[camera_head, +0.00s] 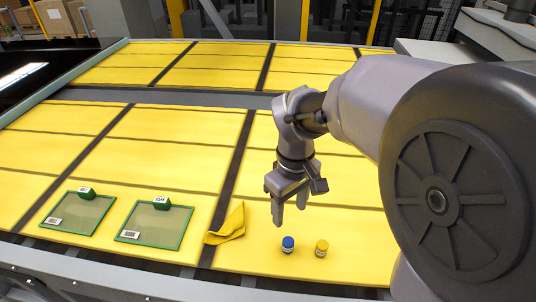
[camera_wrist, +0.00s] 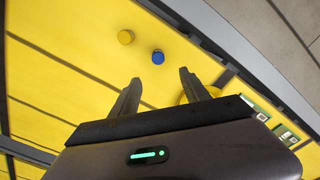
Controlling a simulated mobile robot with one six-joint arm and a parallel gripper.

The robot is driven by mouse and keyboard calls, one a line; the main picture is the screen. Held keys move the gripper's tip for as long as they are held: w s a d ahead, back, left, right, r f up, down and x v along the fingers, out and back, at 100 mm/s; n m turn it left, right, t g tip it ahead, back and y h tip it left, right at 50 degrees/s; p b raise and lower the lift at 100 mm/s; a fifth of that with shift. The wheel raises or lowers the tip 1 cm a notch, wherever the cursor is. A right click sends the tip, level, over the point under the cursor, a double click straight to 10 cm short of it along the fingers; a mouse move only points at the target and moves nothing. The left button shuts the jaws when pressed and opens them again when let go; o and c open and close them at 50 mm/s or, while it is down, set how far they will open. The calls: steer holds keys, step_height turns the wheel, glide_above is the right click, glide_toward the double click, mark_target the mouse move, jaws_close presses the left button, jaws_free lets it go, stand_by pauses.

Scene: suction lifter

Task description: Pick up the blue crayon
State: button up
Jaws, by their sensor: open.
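I see no crayon shape. The blue thing in view is a small jar or bottle with a blue cap (camera_head: 288,244), upright on the yellow surface near its front edge. It also shows in the wrist view (camera_wrist: 158,57), just beyond the gap between the fingertips. My gripper (camera_head: 290,214) is open and empty, pointing down above and slightly behind the blue-capped jar, apart from it. Both fingers show in the wrist view (camera_wrist: 160,77) with nothing between them.
A similar yellow-capped jar (camera_head: 321,248) stands close to the right of the blue one. A folded yellow cloth (camera_head: 227,226) lies to the left. Further left are two green-framed trays (camera_head: 183,230) (camera_head: 101,219) with labels. The yellow panels behind are clear.

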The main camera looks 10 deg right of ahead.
mark_target(288, 240)
steer(key=f+b, duration=0.1)
steer(key=f, duration=0.2)
steer(key=f+b, duration=0.1)
steer(key=f, duration=0.3)
steer(key=f+b, duration=0.1)
steer(key=f, duration=0.2)
steer(key=shift+a+f+b, duration=0.15)
steer(key=shift+a+b, duration=0.1)
steer(key=shift+b, duration=0.1)
steer(key=f+b, duration=0.1)
steer(key=f, duration=0.1)
steer(key=d+f+b, duration=0.1)
steer(key=f+b, duration=0.1)
steer(key=f, duration=0.1)
steer(key=shift+f, duration=0.15)
jaws_close()
